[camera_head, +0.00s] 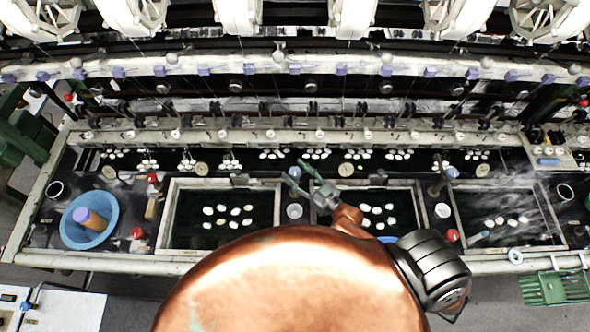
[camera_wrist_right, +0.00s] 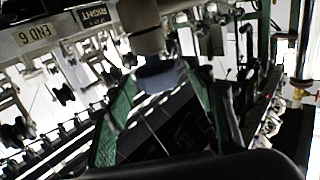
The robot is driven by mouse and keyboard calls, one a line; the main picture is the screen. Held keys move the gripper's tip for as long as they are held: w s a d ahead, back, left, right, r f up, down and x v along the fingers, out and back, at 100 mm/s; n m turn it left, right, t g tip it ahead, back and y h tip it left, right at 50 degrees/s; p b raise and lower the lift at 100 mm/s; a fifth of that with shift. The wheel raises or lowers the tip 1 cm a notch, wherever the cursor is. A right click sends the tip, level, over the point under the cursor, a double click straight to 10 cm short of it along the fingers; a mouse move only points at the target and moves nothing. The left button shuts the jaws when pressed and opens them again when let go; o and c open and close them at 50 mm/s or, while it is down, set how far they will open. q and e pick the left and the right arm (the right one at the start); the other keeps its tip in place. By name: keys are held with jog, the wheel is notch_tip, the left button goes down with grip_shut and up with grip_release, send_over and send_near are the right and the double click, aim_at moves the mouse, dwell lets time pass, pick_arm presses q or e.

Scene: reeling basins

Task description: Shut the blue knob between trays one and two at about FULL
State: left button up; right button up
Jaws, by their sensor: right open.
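My right gripper (camera_head: 305,180) has green fingers that stand apart over the strip between the left tray (camera_head: 171,215) and the middle tray (camera_head: 418,205). A small blue knob (camera_head: 295,172) shows between or just behind the fingers in the head view. In the right wrist view, the blue-grey knob (camera_wrist_right: 160,74) lies between the two green fingers of the open gripper (camera_wrist_right: 160,88). I cannot tell whether they touch it. The knob's setting cannot be read. My left gripper is in neither view.
A similar blue knob (camera_head: 452,173) stands between the middle tray and the right tray (camera_head: 552,218). A metal cup (camera_head: 294,211) stands below the gripper. A blue basin (camera_head: 75,235) is at left. A rail with spools runs behind. My copper arm hides the front middle.

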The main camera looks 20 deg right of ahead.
jog(key=shift+w+a, duration=0.1)
jog(key=shift+w, duration=0.1)
jog(key=c, duration=1.2)
jog(key=n+g+y+b, duration=0.1)
jog(key=y+b, duration=0.1)
jog(key=b, duration=0.2)
jog(key=n+g+y+b, duration=0.1)
jog(key=n+y+b, duration=0.1)
jog(key=b, duration=0.2)
jog(key=n+g+y+b, duration=0.2)
jog(key=y+b, duration=0.1)
jog(key=b, duration=0.2)
jog(key=shift+f, duration=0.35)
jog(key=shift+r+n+g+y+b, duration=0.25)
jog(key=shift+n+g+y+b, duration=0.25)
jog(key=shift+b, duration=0.4)
jog(key=o, duration=1.2)
